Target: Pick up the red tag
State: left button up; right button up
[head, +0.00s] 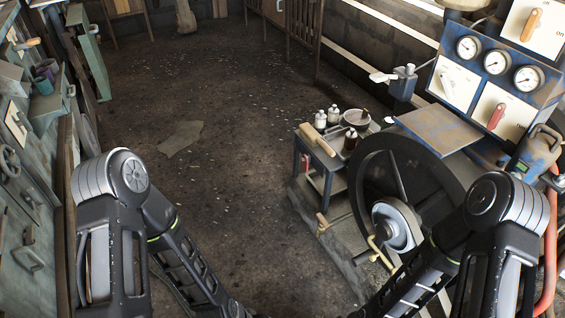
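My left and right arms reach down past the bottom edge of the picture. Neither gripper is in view, so what they hold cannot be seen.
A large dark flywheel (372,185) with a grey hub stands right of centre. A small blue cart (325,182) with bottles and a bowl (355,117) is beside it. Cabinets (30,260) line the left wall. The dark floor (235,165) between is mostly clear.

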aim_at(305, 164)
jog(key=z, duration=0.5)
jog(key=i+j+z, duration=0.15)
jog(key=j+z, duration=0.25)
jog(key=i+j+z, duration=0.1)
jog(key=z, duration=0.25)
jog(key=j+z, duration=0.4)
jog(key=i+j+z, duration=0.15)
jog(key=j, duration=0.8)
jog(key=j+z, duration=0.15)
jog(key=j, duration=0.85)
jog(key=i, duration=0.5)
